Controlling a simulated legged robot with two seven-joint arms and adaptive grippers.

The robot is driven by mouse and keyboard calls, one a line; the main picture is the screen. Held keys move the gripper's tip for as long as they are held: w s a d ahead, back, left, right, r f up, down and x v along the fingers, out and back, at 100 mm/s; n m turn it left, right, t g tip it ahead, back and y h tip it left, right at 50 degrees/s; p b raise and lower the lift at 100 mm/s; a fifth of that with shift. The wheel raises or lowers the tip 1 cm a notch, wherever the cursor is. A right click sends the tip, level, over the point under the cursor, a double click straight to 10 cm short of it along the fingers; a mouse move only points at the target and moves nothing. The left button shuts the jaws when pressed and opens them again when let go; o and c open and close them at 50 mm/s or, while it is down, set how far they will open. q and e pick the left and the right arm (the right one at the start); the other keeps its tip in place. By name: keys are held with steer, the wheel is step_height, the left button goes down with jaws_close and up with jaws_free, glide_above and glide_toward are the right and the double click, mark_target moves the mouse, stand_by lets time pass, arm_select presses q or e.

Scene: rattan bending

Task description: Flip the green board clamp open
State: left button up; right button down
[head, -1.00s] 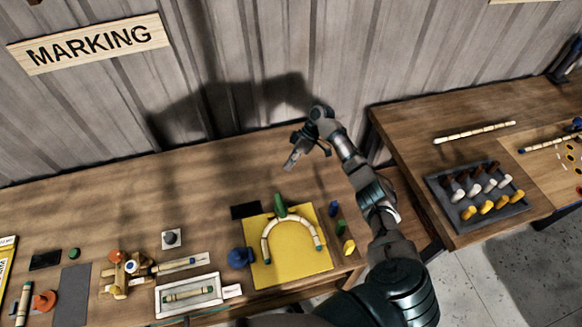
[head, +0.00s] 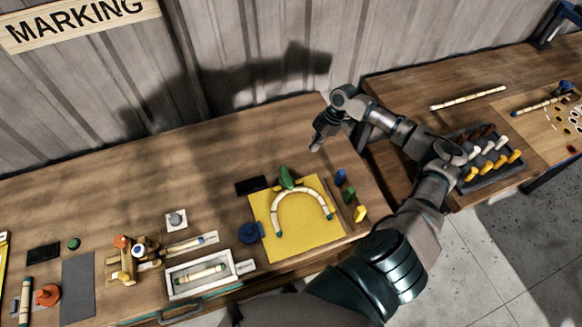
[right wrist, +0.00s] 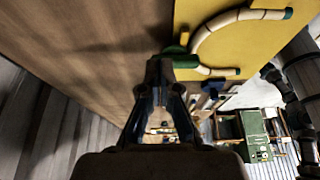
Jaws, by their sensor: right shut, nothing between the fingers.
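The green board clamp (head: 286,178) stands at the back edge of the yellow board (head: 312,240), at the top of a bent rattan arch (head: 275,215). My right gripper (head: 317,147) is shut and empty, behind and to the right of the clamp, apart from it in the head view. In the right wrist view the shut fingertips (right wrist: 161,68) overlap part of the green clamp (right wrist: 182,58) in the picture; I cannot tell the gap there. Whether the clamp's lever is open is too small to tell. My left gripper is not in view.
Blue, green and yellow pegs (head: 360,213) stand right of the board. A dark block (head: 253,186) and a blue round piece (head: 250,233) lie left of it. A white tray (head: 172,284) is at the front. The table behind the board is mostly bare.

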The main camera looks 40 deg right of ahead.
mark_target(287, 180)
steer(key=x, duration=0.5)
steer(key=p+x, duration=0.1)
steer(key=x, duration=0.4)
steer(key=shift+a, duration=0.25)
steer(key=shift+w+a+r+p, duration=0.1)
steer(key=shift+w+a+p, duration=0.15)
steer(key=shift+a, duration=0.25)
steer(key=shift+w+a+p, duration=0.2)
steer(key=shift+a+p, duration=0.05)
steer(key=shift+a, duration=0.2)
steer(key=shift+w+a, duration=0.2)
steer(key=shift+a, duration=0.5)
steer(key=shift+a, duration=0.1)
steer(key=shift+w, duration=0.1)
